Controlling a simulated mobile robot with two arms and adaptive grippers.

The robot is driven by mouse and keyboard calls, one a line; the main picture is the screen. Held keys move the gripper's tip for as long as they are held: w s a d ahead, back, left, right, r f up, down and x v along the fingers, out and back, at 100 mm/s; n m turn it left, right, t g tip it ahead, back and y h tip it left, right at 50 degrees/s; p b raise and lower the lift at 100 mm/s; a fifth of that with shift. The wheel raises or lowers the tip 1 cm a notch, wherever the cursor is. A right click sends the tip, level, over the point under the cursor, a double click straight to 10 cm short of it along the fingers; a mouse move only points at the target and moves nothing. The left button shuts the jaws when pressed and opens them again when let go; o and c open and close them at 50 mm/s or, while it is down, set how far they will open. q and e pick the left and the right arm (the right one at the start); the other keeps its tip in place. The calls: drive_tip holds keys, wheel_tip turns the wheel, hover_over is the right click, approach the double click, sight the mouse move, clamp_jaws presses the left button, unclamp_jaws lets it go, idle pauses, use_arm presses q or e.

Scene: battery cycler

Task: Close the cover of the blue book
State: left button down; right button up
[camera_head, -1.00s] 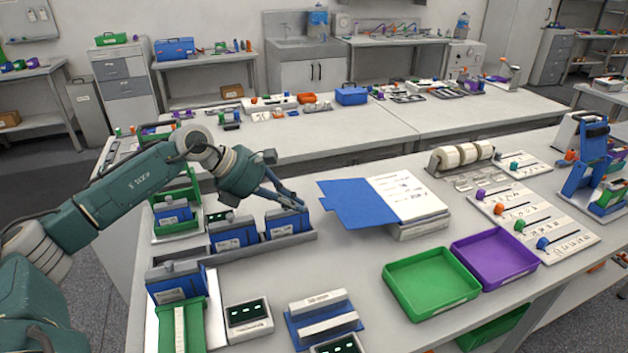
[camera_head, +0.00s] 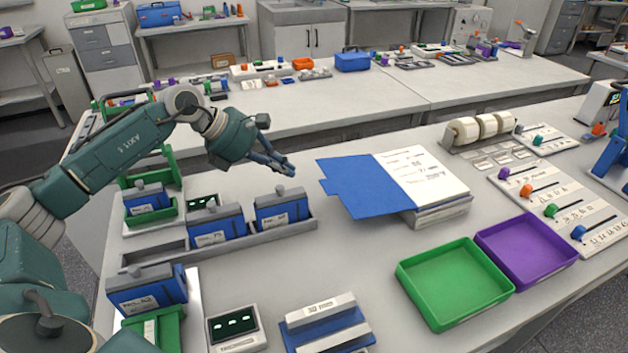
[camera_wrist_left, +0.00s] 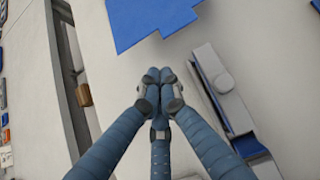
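The blue book (camera_head: 428,205) lies open on the table. Its blue cover (camera_head: 362,186) is spread flat to the left, with a stepped left edge, and white printed pages (camera_head: 425,175) face up on the right. My left gripper (camera_head: 288,169) is just left of the cover's edge, above the table and apart from the cover. In the left wrist view, its blue fingers (camera_wrist_left: 158,76) are together with nothing between them, and the blue cover (camera_wrist_left: 150,18) shows ahead at the top. My right gripper is not in view.
A tray of blue battery units (camera_head: 215,239) stands below my left gripper. A green tray (camera_head: 455,282) and a purple tray (camera_head: 525,248) lie in front of the book. White rolls (camera_head: 480,128) stand behind it to the right.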

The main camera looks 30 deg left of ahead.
use_arm(q)
drive_tip(key=p+x, duration=0.2)
drive_tip(key=x, duration=0.9)
drive_tip(key=shift+a+f, duration=0.15)
drive_tip(key=shift+a, duration=0.05)
wheel_tip(320, 180, up, 3)
drive_tip(key=shift+w+f+p, duration=0.1)
drive_tip(key=shift+f+p, duration=0.05)
drive_tip(key=shift+p, duration=0.65)
drive_tip(key=shift+r, duration=0.5)
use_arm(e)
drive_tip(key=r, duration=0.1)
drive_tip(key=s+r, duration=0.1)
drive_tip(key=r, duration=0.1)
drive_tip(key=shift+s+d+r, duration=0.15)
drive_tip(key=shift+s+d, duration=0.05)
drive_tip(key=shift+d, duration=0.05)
use_arm(q)
drive_tip(key=shift+f, duration=0.1)
